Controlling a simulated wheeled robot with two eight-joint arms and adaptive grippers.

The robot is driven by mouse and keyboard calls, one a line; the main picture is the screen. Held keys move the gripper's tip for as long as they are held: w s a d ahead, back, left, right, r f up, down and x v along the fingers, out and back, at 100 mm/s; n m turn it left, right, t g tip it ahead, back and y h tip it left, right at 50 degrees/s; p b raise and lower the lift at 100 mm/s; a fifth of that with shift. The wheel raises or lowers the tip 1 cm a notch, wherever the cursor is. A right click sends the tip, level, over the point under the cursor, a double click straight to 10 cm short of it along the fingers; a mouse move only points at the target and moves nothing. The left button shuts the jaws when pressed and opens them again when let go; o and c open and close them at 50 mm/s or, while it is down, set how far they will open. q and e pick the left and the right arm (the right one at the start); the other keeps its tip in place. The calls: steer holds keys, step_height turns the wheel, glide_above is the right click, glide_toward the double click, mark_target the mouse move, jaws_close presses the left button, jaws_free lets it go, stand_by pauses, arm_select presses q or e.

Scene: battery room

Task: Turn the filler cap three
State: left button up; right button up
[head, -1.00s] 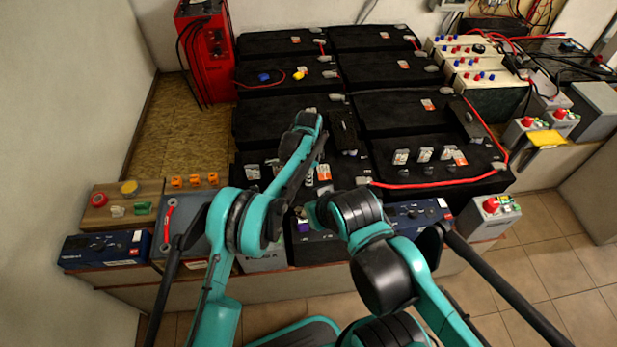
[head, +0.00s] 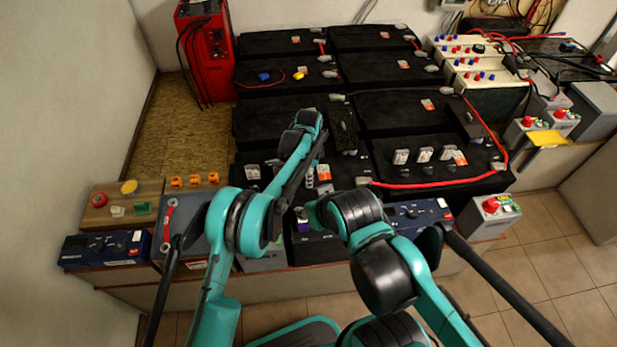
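A row of small grey-white caps (head: 425,154) stands on the black battery at the right. More small grey pieces (head: 309,172) show on the near left battery, partly covered by my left arm. I cannot tell which one is filler cap three. My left gripper (head: 291,192) is a dark shape hanging below the raised wrist, over the near left battery. Its fingertips are small and dark against the black battery, so contact and opening cannot be told. My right arm bends in over the front of the batteries; its gripper is hidden behind the teal wrist.
A red charger (head: 205,50) stands at the back left. A red cable (head: 440,183) runs along the right battery. A wooden box with coloured buttons (head: 120,203) and a blue device (head: 105,248) sit at the front left. A grey box with a red button (head: 489,216) stands at the right.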

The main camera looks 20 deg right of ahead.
arm_select(q)
step_height(320, 180, up, 12)
steer(key=shift+f, duration=0.25)
stand_by(0.3)
steer(key=s+a+r+n+t, duration=0.1)
steer(key=a+r+n, duration=0.3)
steer(key=a, duration=0.5)
steer(key=s+a+r+n+t+h, duration=0.1)
steer(key=s+a+r+n, duration=0.15)
steer(key=a+r, duration=0.5)
steer(key=s+a+r+n+t, duration=0.1)
steer(key=a+r+n, duration=0.35)
steer(key=a, duration=0.45)
steer(key=s+a+f+n+t, duration=0.2)
steer(key=s+a+n, duration=0.3)
steer(key=s+a, duration=0.4)
steer(key=s+a+f+n+t+y, duration=0.1)
steer(key=s+a+n, duration=0.4)
steer(key=s+a, duration=0.5)
step_height(320, 180, down, 3)
steer(key=shift+s+a+r+t, duration=0.15)
steer(key=shift+r+t, duration=0.05)
steer(key=shift+t, duration=0.4)
